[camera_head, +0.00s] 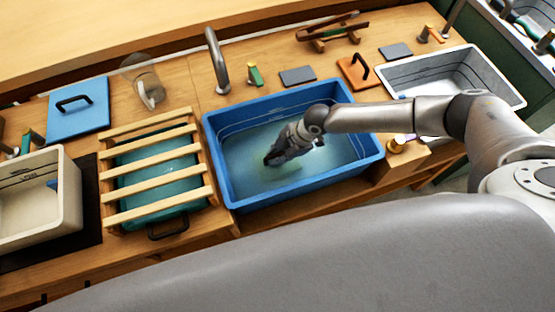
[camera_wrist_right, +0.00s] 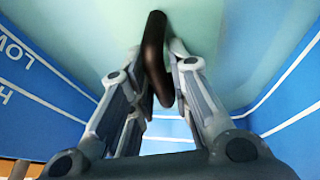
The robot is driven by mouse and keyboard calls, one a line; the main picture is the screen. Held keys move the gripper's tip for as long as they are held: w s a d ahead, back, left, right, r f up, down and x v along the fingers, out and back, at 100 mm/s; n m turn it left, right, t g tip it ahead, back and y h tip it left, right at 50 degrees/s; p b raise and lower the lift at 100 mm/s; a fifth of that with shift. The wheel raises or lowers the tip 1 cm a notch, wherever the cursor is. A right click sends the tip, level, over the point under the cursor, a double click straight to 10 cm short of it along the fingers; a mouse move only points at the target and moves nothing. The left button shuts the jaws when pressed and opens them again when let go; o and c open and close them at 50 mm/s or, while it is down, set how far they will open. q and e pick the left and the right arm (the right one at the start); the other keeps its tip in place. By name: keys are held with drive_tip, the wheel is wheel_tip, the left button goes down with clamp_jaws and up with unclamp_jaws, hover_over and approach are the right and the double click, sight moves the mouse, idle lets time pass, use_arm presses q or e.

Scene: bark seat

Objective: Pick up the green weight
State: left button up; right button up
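My right gripper (camera_head: 280,150) reaches down into the blue tub (camera_head: 225,187) in the head view. In the right wrist view, the fingers of my right gripper (camera_wrist_right: 160,62) close in on both sides of a dark bar-like handle (camera_wrist_right: 155,45). A pale green surface (camera_wrist_right: 225,45) lies beyond the handle. The green inside the tub is smooth and hazy, so I cannot make out the outline of a separate green weight. The arm and gripper hide part of the tub's inside. My left gripper is not in view.
The blue tub's walls stand close around the right gripper. A slatted wooden rack (camera_head: 109,190) is at its left and a white basin (camera_head: 490,75) at its right. A blue lid (camera_head: 90,118), a faucet (camera_head: 216,60) and a glass jar (camera_head: 145,80) stand on the wooden counter.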

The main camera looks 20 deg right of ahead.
clamp_jaws()
drive_tip(key=shift+r, duration=0.15)
